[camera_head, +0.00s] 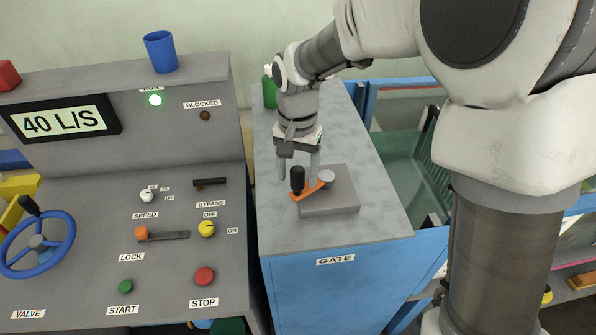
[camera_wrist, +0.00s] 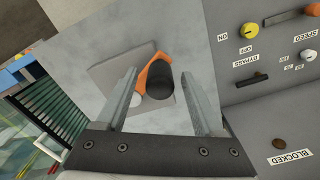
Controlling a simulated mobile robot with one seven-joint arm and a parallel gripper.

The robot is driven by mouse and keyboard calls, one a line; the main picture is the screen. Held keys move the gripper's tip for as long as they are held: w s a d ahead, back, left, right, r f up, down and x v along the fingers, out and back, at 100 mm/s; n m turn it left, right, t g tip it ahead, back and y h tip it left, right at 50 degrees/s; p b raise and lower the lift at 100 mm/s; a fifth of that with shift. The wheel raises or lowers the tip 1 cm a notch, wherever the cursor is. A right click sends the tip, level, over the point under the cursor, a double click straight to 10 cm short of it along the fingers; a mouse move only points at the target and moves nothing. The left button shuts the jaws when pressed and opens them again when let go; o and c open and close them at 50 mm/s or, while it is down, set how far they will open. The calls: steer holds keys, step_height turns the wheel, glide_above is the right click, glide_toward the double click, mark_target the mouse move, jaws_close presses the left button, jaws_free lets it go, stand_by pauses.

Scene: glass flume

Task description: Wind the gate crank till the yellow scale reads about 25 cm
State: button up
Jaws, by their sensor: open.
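The gate crank (camera_head: 308,192) is an orange arm with an upright black knob (camera_head: 297,178) on a grey block (camera_head: 333,201), on top of the blue cabinet labelled GATE. My gripper (camera_head: 298,174) points down over the crank, its fingers either side of the black knob. In the wrist view my gripper (camera_wrist: 160,100) is open, with the black knob (camera_wrist: 160,83) between the two fingers and clear space beside it. The orange arm (camera_wrist: 153,72) shows beyond the knob. The yellow scale cannot be made out in either view.
A control console at left has a display (camera_head: 62,121) reading 40 L/S, a lit green RUN lamp (camera_head: 155,99), a blue valve wheel (camera_head: 38,245), and several knobs and buttons. A blue cup (camera_head: 161,52) stands on its top ledge. The GATE cabinet top (camera_head: 350,237) is clear around the block.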

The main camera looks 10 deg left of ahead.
steer(key=shift+f, duration=0.55)
jaws_close()
stand_by(1.1)
